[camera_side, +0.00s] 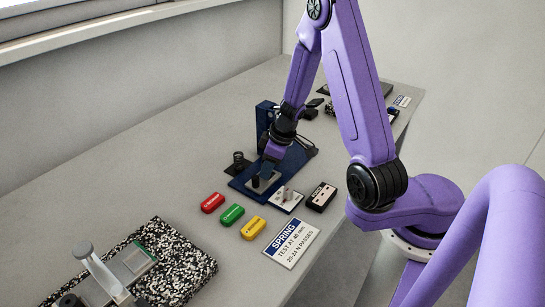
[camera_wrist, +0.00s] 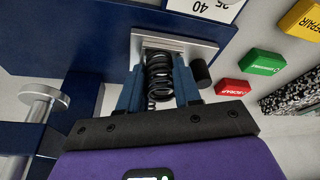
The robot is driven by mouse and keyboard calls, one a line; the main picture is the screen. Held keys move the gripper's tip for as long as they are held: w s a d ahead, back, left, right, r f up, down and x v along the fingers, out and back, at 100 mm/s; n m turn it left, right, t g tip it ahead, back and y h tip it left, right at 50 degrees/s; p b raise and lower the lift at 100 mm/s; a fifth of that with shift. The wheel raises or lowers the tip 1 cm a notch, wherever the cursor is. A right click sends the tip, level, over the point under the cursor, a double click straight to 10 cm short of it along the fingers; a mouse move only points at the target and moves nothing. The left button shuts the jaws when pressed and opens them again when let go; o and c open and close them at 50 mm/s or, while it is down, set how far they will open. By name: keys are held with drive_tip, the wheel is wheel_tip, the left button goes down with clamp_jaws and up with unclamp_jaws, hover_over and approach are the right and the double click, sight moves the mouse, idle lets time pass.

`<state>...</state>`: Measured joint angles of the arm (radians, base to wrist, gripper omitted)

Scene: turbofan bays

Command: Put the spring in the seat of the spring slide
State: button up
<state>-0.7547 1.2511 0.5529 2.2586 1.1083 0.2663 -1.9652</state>
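A dark coil spring (camera_wrist: 158,78) stands between the blue fingers of my gripper (camera_wrist: 158,88) in the wrist view. The fingers touch or nearly touch its sides, and it appears held. The spring's far end is at a silver plate (camera_wrist: 177,46) on the blue fixture, apparently the slide's seat; I cannot tell whether it is seated. In the side view my gripper (camera_side: 268,172) points down over the blue spring fixture (camera_side: 240,186), largely hiding the spring. A short black cylinder (camera_wrist: 202,73) is beside the silver plate; it also shows in the side view (camera_side: 255,181).
Red (camera_side: 212,202), green (camera_side: 231,215) and yellow (camera_side: 253,228) tags lie in front of the fixture. A dark coiled piece (camera_side: 238,160) stands left of it. A spring test sign (camera_side: 290,243) lies nearby. A speckled block (camera_side: 190,260) is at front left. The left bench is clear.

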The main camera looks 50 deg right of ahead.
drive_tip(key=shift+w, duration=0.1)
drive_tip(key=v, duration=1.2)
drive_tip(key=shift+a+r+n+g, duration=0.65)
drive_tip(key=shift+a+n, duration=0.35)
drive_tip(key=shift+a, duration=1.7)
drive_tip(key=s+a+r+n+g, duration=0.1)
drive_tip(key=s+n, duration=0.2)
drive_tip(key=s, duration=0.7)
drive_tip(key=s+a+r+n+g, duration=0.1)
drive_tip(key=s+a+n, duration=0.1)
drive_tip(key=s, duration=0.9)
drive_tip(key=shift+a+r+n+h, duration=0.2)
drive_tip(key=shift+n+h, duration=0.2)
drive_tip(key=shift+n, duration=0.1)
